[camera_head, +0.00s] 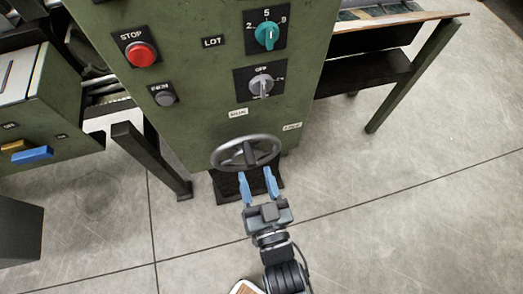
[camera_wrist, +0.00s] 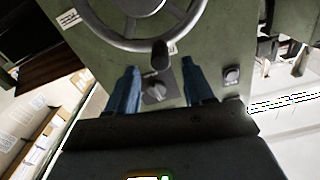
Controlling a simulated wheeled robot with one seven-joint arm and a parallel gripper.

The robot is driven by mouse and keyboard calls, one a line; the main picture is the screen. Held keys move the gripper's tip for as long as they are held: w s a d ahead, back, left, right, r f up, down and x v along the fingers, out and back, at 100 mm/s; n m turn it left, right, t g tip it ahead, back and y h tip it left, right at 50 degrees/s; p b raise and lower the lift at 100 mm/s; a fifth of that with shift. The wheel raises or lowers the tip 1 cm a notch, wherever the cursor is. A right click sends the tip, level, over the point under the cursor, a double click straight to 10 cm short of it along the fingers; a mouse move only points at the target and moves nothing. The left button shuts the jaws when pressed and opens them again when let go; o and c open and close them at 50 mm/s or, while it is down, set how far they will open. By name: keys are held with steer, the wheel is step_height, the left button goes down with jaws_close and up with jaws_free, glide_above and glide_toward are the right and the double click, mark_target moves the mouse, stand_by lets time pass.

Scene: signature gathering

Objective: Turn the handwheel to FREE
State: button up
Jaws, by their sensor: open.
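The grey handwheel (camera_head: 249,153) sits low on the front of the green machine; its rim also shows in the wrist view (camera_wrist: 122,41). A dark rounded knob (camera_wrist: 160,56) stands out at its rim in the wrist view. A white label reading FREE (camera_head: 292,127) is to the upper right of the wheel in the head view. Another small label (camera_head: 238,113), hard to read, is above the wheel. My gripper (camera_head: 255,172), with blue fingers, is open and empty at the wheel's lower edge. In the wrist view the knob appears between the fingertips (camera_wrist: 160,68); contact cannot be told.
Above the wheel are a grey OFF selector (camera_head: 262,85), a teal dial (camera_head: 267,36), a red STOP button (camera_head: 141,54) and a grey button (camera_head: 164,97). A green-legged table (camera_head: 412,75) stands right, a dark post (camera_head: 150,158) left. The floor in front is mostly clear.

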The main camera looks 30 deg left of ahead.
mark_target(249, 157)
steer(key=shift+x, duration=3.2)
steer(key=shift+c, duration=0.3)
jaws_close()
